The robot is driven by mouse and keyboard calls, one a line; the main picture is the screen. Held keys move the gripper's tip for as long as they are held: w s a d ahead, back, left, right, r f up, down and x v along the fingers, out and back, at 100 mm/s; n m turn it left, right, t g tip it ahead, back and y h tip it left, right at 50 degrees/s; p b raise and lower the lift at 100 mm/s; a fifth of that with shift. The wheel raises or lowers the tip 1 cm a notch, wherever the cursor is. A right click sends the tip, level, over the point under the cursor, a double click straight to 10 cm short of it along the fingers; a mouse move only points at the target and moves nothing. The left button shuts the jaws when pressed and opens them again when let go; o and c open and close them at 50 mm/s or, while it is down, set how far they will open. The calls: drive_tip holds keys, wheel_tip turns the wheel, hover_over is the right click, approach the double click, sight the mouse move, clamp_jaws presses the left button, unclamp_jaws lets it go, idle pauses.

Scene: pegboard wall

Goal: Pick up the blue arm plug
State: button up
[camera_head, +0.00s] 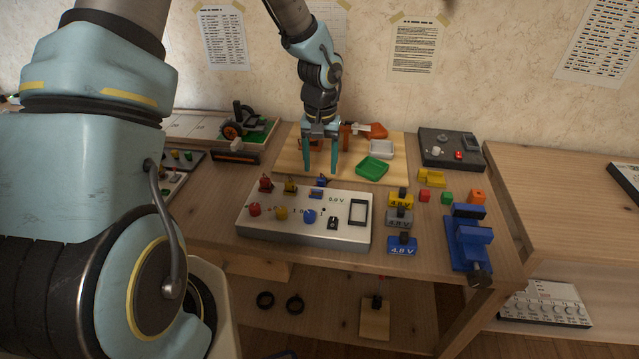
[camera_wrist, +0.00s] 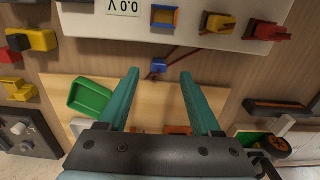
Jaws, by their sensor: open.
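The blue arm plug (camera_head: 321,181) is small and sits just behind the grey-white panel (camera_head: 262,235), partly hidden by it. In the wrist view the plug (camera_wrist: 158,66) lies near the edge of the wooden board, with a thin dark red wire beside it. My gripper (camera_head: 320,171) is open and points down, with teal fingers apart. In the wrist view the gripper (camera_wrist: 159,73) has the plug roughly centred between its fingertips, at or slightly beyond them. I see no contact. The panel (camera_wrist: 100,20) carries a blue-framed square (camera_wrist: 165,17), a yellow plug (camera_wrist: 218,23) and a red plug (camera_wrist: 270,31).
A green tray (camera_head: 372,168) lies on the wooden board (camera_head: 290,172). Blue, grey and yellow battery blocks (camera_head: 401,245) stand right of the panel. A blue vise (camera_head: 468,240) is at the right edge. A wheeled model (camera_head: 243,124) stands at the back left.

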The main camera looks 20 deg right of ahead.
sight(321, 179)
drive_tip(key=shift+w+d+f+p, duration=0.15)
drive_tip(key=shift+f+p, duration=0.45)
drive_tip(key=shift+f, duration=1.75)
drive_tip(key=shift+c, duration=0.2)
clamp_jaws()
